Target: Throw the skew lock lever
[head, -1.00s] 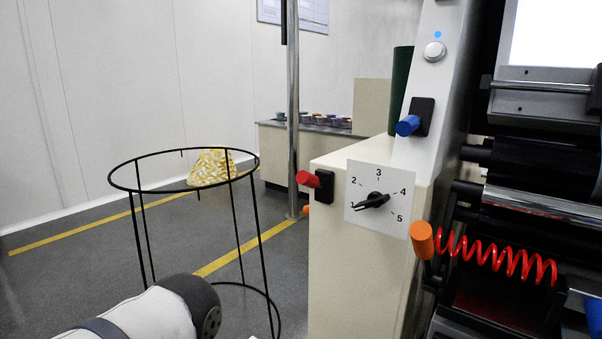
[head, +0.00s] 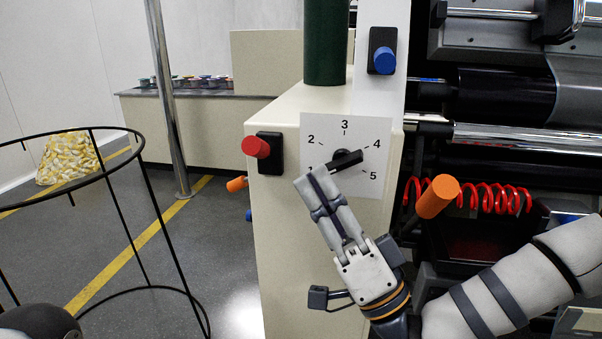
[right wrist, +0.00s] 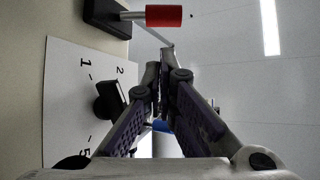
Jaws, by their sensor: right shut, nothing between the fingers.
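A blue handle (head: 384,57) sits higher up, and an orange handle (head: 437,197) stands right of the dial. My right gripper (head: 318,172) is shut and empty, in front of the dial card's lower left corner, hiding the 1. In the right wrist view its fingertips (right wrist: 165,57) lie below the red handle, apart from it. My left gripper is out of view.
The numbered dial (head: 346,158) has its black pointer toward the lower left. A red coiled hose (head: 490,198) and rollers lie at right. A black wire ring stand (head: 143,155) stands left, with a yellowish bag (head: 68,158) beyond it. A metal post (head: 167,100) rises behind.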

